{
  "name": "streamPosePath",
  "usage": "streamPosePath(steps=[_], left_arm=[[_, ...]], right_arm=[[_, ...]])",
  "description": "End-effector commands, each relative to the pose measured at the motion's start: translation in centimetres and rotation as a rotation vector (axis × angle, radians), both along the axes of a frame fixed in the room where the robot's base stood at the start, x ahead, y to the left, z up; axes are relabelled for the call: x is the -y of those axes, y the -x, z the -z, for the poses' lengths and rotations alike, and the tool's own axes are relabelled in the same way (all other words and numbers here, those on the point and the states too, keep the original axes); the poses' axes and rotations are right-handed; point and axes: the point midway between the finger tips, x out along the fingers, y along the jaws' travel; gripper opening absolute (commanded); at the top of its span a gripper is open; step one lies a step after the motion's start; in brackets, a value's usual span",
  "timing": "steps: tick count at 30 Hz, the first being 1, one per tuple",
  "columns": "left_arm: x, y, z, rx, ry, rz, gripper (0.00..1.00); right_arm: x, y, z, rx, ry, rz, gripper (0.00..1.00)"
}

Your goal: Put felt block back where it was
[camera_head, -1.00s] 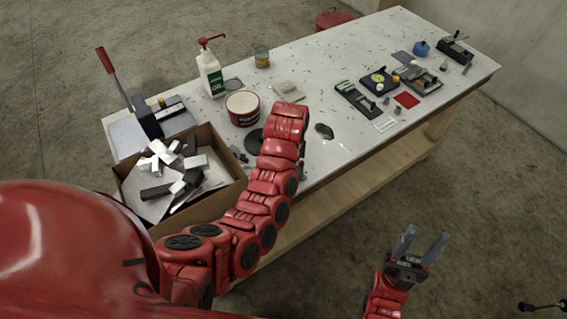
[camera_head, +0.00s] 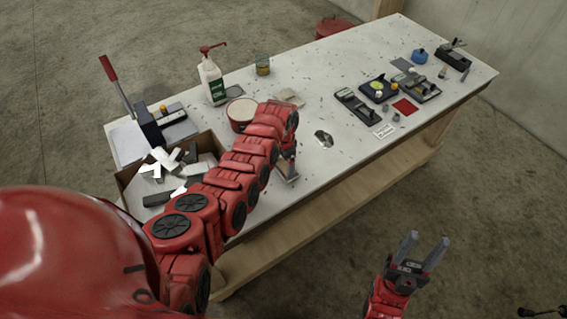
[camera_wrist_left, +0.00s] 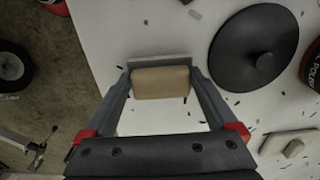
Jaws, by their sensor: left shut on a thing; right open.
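My left gripper (camera_head: 287,176) is at the bench's front edge, partly hidden by its own forearm in the head view. In the left wrist view its fingers (camera_wrist_left: 161,80) are shut on a tan felt block (camera_wrist_left: 161,83). A thin pale strip lies along the block's far side. The block seems to be close to the white bench top; I cannot tell whether it touches it. My right gripper (camera_head: 424,248) is open and empty, out in front of the bench over the floor.
A black round lid (camera_wrist_left: 253,48) and a red tub (camera_head: 240,118) are near the left gripper. A beige pad (camera_head: 290,97) lies behind. A cardboard box (camera_head: 126,176) of metal offcuts stands left. A shiny piece (camera_head: 323,138) lies right, with clear bench around it.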

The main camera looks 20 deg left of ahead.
Motion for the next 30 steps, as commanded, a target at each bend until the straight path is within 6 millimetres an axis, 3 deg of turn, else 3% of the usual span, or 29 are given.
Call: streamPosePath(steps=[15,16,17,30], left_arm=[[0.01,0.07,0.96,-0.001,0.001,-0.002,0.40],[0.01,0.07,0.95,-0.001,0.001,-0.001,0.93],[0.01,0.07,0.85,-0.001,0.001,-0.002,0.99],[0.08,0.03,0.07,-0.001,0.000,0.001,1.00]], right_arm=[[0.00,-0.01,0.18,0.000,0.000,0.000,0.50],[0.00,0.00,0.16,0.000,0.000,0.000,0.50],[0.00,0.00,0.07,0.000,0.000,0.000,0.50],[0.00,0.00,-0.01,0.000,0.000,0.000,0.50]])
